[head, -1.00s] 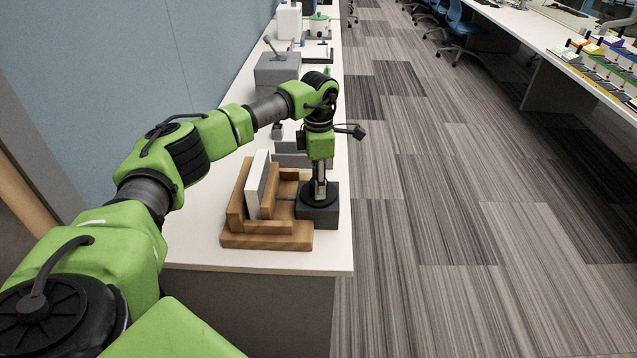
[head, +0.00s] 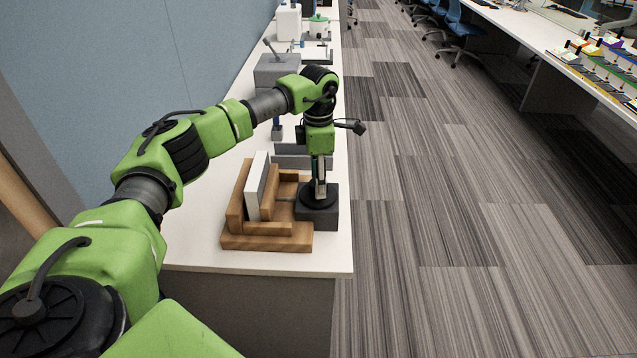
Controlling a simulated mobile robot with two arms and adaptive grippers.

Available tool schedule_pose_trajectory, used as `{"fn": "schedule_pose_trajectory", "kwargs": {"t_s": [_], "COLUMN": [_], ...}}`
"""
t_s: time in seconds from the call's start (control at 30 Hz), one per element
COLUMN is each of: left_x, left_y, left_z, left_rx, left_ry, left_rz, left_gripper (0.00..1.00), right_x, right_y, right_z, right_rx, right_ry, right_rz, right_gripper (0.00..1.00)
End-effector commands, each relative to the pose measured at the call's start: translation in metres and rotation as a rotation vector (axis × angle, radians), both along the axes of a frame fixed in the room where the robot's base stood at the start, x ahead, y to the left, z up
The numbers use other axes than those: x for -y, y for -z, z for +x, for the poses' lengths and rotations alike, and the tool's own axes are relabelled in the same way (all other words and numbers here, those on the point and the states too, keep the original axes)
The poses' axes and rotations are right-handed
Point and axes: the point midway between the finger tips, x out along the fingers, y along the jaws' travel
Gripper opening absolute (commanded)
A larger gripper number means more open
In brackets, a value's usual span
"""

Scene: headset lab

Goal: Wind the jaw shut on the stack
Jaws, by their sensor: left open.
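A wooden vise (head: 265,243) stands on the white bench. A stack of a white and a darker slab (head: 257,187) stands on edge in it, slightly tilted. The wooden jaw (head: 271,191) is close to the stack's right side; I cannot tell whether they touch. A grey block (head: 318,219) at the vise's right end carries a round black wheel (head: 304,201). My left gripper (head: 319,193) points straight down at the wheel, its fingertips at the wheel's top. The fingers look narrow from here, and their contact with the wheel is unclear. My right gripper is not in view.
Behind the vise stand a low grey piece (head: 290,163) and a grey box with a lever (head: 276,70). A blue wall panel (head: 150,60) borders the bench on the left. The bench edge is close on the right, with open floor beyond. Bare bench (head: 200,248) shows at front left.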

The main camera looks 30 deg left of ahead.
Motion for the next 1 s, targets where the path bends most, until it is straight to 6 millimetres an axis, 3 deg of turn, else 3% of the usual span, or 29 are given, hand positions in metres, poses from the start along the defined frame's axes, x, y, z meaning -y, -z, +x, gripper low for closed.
{"fn": "schedule_pose_trajectory", "kwargs": {"t_s": [0.3,0.5,1.0], "left_x": [0.000,0.000,0.000], "left_y": [-0.069,-0.096,-0.103], "left_z": [0.001,0.001,0.001], "left_rx": [0.005,0.003,0.002], "left_ry": [-0.001,0.001,0.001], "left_rz": [-0.001,-0.001,-0.001], "left_gripper": [0.49,0.49,0.49], "right_x": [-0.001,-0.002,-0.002], "right_y": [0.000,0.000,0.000], "right_z": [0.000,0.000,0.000], "right_rx": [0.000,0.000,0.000], "right_ry": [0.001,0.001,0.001], "right_rz": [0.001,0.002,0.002], "right_gripper": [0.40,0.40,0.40]}}
